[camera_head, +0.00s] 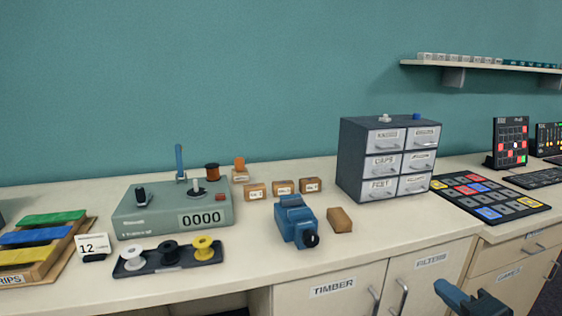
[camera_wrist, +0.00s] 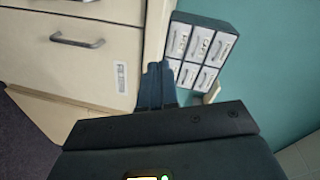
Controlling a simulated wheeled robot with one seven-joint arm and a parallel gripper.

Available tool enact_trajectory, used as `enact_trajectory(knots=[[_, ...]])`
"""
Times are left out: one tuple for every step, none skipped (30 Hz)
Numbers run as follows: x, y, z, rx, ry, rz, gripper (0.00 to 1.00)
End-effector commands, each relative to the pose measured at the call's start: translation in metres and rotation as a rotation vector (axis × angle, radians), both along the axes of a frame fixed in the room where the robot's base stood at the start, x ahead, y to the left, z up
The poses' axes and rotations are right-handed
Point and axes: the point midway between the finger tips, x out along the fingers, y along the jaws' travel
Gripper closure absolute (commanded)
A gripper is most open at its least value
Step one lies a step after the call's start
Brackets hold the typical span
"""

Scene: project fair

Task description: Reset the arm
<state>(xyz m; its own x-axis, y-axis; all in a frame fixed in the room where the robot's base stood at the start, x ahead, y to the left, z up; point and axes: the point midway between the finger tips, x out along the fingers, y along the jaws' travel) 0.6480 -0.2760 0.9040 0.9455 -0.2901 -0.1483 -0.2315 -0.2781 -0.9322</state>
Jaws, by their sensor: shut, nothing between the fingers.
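My gripper (camera_wrist: 158,68) shows in the wrist view with its dark blue fingers together and nothing between them. In the head view part of my gripper (camera_head: 452,294) shows at the bottom right, in front of the cupboard doors and below the worktop edge. The rest of my arm is out of the picture there. In the wrist view the fingers point toward the cabinet front, a drawer with a metal handle (camera_wrist: 78,41) and the grey drawer unit (camera_wrist: 200,50).
The worktop (camera_head: 270,270) holds a green counter machine (camera_head: 150,222), a spool tray (camera_head: 150,268), a blue device (camera_head: 296,222), small wooden blocks (camera_head: 283,187), and the drawer unit (camera_head: 352,150). A wall shelf (camera_head: 490,67) hangs at the right. Door handles (camera_head: 403,297) stick out near my gripper.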

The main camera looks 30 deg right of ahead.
Motion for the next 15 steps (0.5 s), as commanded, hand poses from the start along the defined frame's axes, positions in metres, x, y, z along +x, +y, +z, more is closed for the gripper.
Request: enact_trajectory(knots=[[-0.01, 0.023, -0.017, -0.044, 0.056, 0.013, 1.0], [-0.015, 0.033, -0.023, -0.075, 0.084, 0.017, 1.0], [-0.023, 0.047, -0.032, -0.119, 0.119, 0.025, 1.0], [-0.029, 0.057, -0.037, -0.154, 0.144, 0.032, 1.0], [-0.035, 0.068, -0.041, -0.19, 0.167, 0.04, 1.0], [-0.044, 0.081, -0.047, -0.238, 0.198, 0.053, 1.0], [-0.051, 0.091, -0.05, -0.275, 0.217, 0.063, 1.0], [-0.058, 0.1, -0.052, -0.313, 0.238, 0.076, 1.0], [-0.068, 0.113, -0.055, -0.362, 0.26, 0.094, 1.0], [-0.075, 0.122, -0.056, -0.402, 0.276, 0.109, 1.0], [-0.083, 0.132, -0.057, -0.44, 0.292, 0.124, 1.0], [-0.093, 0.144, -0.057, -0.494, 0.309, 0.146, 1.0], [-0.101, 0.153, -0.056, -0.533, 0.322, 0.163, 1.0], [-0.109, 0.161, -0.055, -0.572, 0.331, 0.182, 1.0], [-0.12, 0.173, -0.053, -0.628, 0.342, 0.206, 1.0]])
